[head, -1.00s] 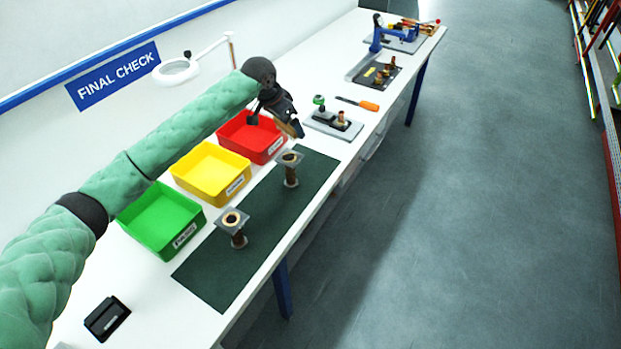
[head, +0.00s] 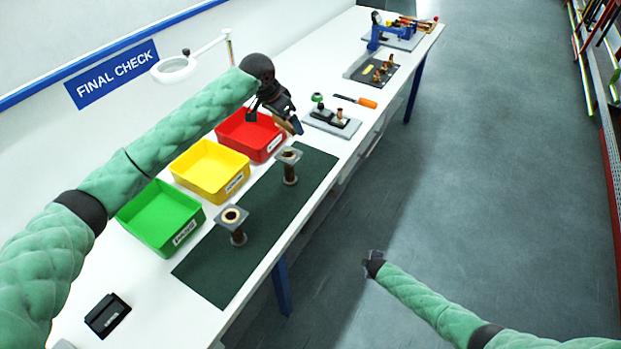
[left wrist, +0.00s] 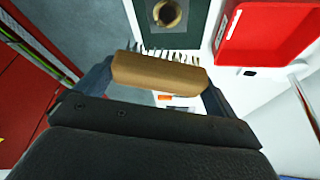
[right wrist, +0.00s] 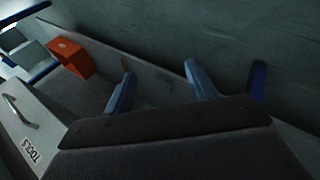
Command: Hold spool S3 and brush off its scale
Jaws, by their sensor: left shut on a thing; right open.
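My left gripper (head: 287,122) is shut on a brush with a tan wooden back, which shows clearly with its bristles in the left wrist view (left wrist: 160,73). It holds the brush above the far end of the green mat, near one spool (head: 289,168). A second spool (head: 235,225) stands upright nearer on the mat. Both have square grey flanges and brown cores. I cannot read which is S3, and scale on them is too small to tell. One spool's top shows in the left wrist view (left wrist: 170,14). My right gripper (right wrist: 158,85) is open and empty, off the table's right side.
Green (head: 160,218), yellow (head: 210,172) and red (head: 250,137) bins line the mat's left side. A lamp ring (head: 175,69) hangs behind. A grey fixture (head: 332,122) and an orange-handled tool (head: 366,103) lie beyond.

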